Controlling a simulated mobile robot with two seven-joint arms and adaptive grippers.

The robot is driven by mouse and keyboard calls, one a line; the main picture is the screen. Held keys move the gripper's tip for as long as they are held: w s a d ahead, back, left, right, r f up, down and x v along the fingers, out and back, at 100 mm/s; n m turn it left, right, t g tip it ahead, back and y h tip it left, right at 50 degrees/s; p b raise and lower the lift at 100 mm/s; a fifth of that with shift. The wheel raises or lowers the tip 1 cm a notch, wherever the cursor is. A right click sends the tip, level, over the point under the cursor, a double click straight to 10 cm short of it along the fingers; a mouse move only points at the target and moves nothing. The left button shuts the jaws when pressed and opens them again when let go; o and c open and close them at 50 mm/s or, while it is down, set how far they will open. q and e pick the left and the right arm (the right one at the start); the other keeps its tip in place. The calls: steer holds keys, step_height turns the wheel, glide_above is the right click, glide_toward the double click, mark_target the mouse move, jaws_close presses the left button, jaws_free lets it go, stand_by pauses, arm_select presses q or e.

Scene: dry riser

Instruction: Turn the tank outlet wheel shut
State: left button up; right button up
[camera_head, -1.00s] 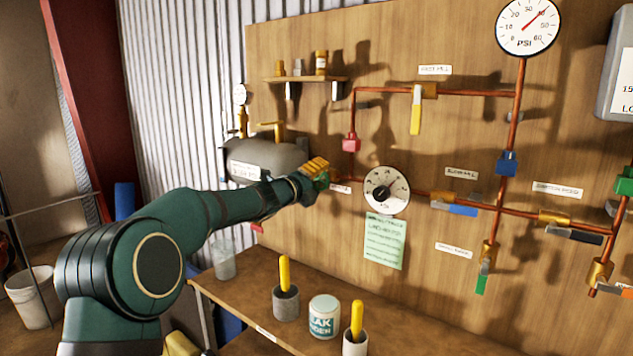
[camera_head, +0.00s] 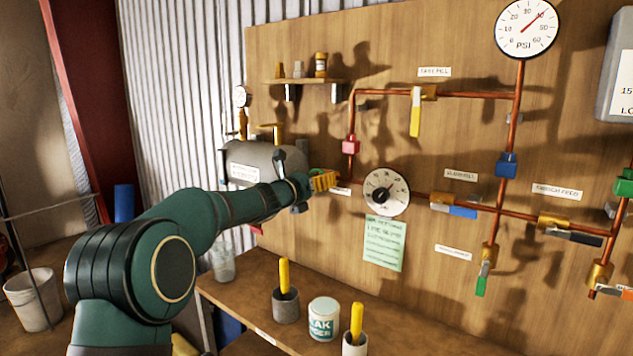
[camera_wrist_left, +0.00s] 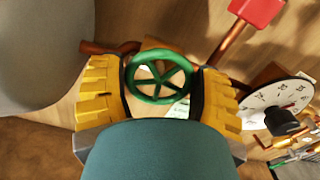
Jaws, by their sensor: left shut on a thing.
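The green spoked outlet wheel (camera_wrist_left: 160,81) shows in the left wrist view, on a brass body with copper pipe behind it. My left gripper (camera_wrist_left: 163,95) has its yellow ridged fingers on either side of the wheel and is shut on its rim. In the head view my left gripper (camera_head: 323,181) is at the pipe beside the tank, and it hides most or all of the wheel. The grey tank (camera_head: 272,160) is behind and left of it. My right gripper is in neither view.
A round white dial (camera_head: 386,192) sits just right of the gripper. A red block (camera_head: 351,145) is on the pipe above. Below, the bench holds a grey cup (camera_head: 286,306) with a yellow handle and a white tin (camera_head: 323,318). A small shelf (camera_head: 306,81) is above.

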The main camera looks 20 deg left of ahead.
arm_select(q)
steer(key=m, duration=0.4)
steer(key=shift+m, duration=0.3)
steer(key=m, duration=0.4)
steer(key=shift+d+m, duration=0.1)
steer(key=shift+m, duration=0.2)
steer(key=o, duration=0.9)
steer(key=shift+o, duration=0.2)
steer(key=shift+s, duration=0.15)
steer(key=v, duration=1.1)
steer(key=shift+s, duration=0.4)
